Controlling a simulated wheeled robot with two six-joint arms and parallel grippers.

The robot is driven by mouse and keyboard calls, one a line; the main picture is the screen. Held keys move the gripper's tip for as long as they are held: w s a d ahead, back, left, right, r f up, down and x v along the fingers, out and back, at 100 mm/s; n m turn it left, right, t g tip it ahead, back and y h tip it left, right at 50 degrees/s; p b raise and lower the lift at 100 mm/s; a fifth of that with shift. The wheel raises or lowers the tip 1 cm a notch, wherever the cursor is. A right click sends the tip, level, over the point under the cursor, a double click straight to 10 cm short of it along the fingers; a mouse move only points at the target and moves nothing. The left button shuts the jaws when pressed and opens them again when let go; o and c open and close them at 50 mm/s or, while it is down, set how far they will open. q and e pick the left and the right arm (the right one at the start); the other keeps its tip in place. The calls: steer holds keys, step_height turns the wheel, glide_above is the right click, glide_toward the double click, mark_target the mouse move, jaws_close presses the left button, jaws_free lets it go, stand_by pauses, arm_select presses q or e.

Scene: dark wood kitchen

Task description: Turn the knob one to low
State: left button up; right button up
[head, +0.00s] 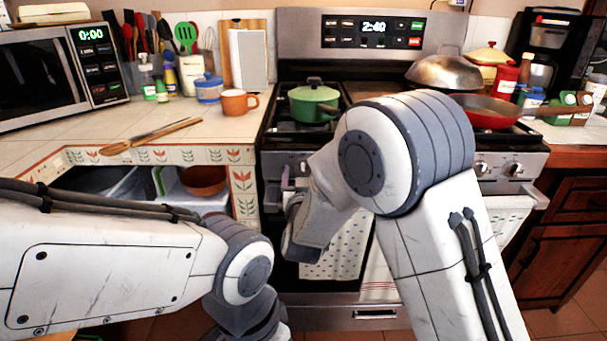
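The stove (330,318) stands in the middle of the head view, with its knobs along the front panel. Two right-hand knobs (513,169) show clearly. The left end of the panel is partly hidden by my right arm, and a knob (302,168) shows only in part there. The knob settings are too small to read. My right gripper (293,207) is in front of the left end of the panel, close to the knobs. Its fingers are mostly hidden, so contact and opening cannot be told. My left arm reaches in low at the left, and its gripper is out of view.
A green pot (313,103) and a red pan (488,113) sit on the stovetop. Towels (337,250) hang on the oven front. The counter at left holds an orange mug (238,104) and a wooden spoon (150,136). An open compartment lies below it.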

steer(key=c, duration=1.1)
